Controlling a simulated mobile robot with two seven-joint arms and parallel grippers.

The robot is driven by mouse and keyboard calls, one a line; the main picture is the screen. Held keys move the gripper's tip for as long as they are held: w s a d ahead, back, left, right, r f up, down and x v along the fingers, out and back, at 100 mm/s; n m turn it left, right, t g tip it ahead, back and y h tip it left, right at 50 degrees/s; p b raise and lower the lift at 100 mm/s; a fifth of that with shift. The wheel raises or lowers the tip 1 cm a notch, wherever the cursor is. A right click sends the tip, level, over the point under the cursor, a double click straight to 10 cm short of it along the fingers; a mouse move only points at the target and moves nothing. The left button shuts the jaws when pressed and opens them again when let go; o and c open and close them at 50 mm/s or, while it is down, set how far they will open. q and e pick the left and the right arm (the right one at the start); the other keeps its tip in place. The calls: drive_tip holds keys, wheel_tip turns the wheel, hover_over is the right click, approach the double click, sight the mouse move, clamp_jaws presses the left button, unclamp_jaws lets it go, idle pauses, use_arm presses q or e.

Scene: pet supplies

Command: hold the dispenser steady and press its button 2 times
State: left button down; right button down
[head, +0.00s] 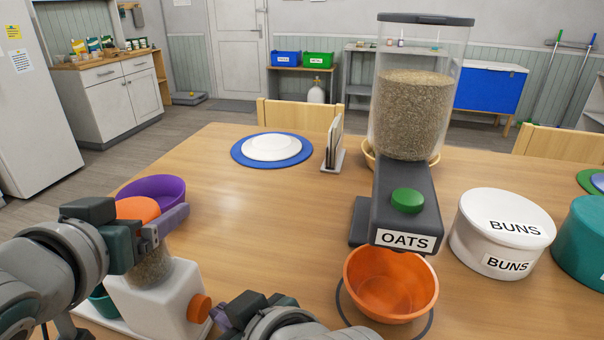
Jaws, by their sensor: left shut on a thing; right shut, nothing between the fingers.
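A small white dispenser (158,300) stands at the front left of the table, with a clear grain-filled hopper (153,268), an orange lid (138,208) and a round orange button (199,308) on its right side. My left gripper (150,232) is shut on its upper part, just below the lid, and hides some of the hopper. The dispenser looks upright. My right gripper (222,316) is shut and empty, close to the right of the orange button. I cannot tell whether it touches the button.
A larger dispenser labelled OATS (405,215) with a green button (407,200) stands right of centre, above an orange bowl (388,284). A white BUNS tin (500,232) and a teal tin (580,245) are at right. A purple bowl (165,188) sits behind the white dispenser. The table's middle is clear.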

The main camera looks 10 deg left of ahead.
use_arm(q)
drive_tip(key=shift+d, duration=0.1)
use_arm(e)
drive_tip(key=shift+s+a, duration=0.15)
drive_tip(key=shift+a, duration=0.6)
idle(0.5)
drive_tip(key=shift+d, duration=1.15)
drive_tip(key=shift+d, duration=2.5)
use_arm(q)
unclamp_jaws()
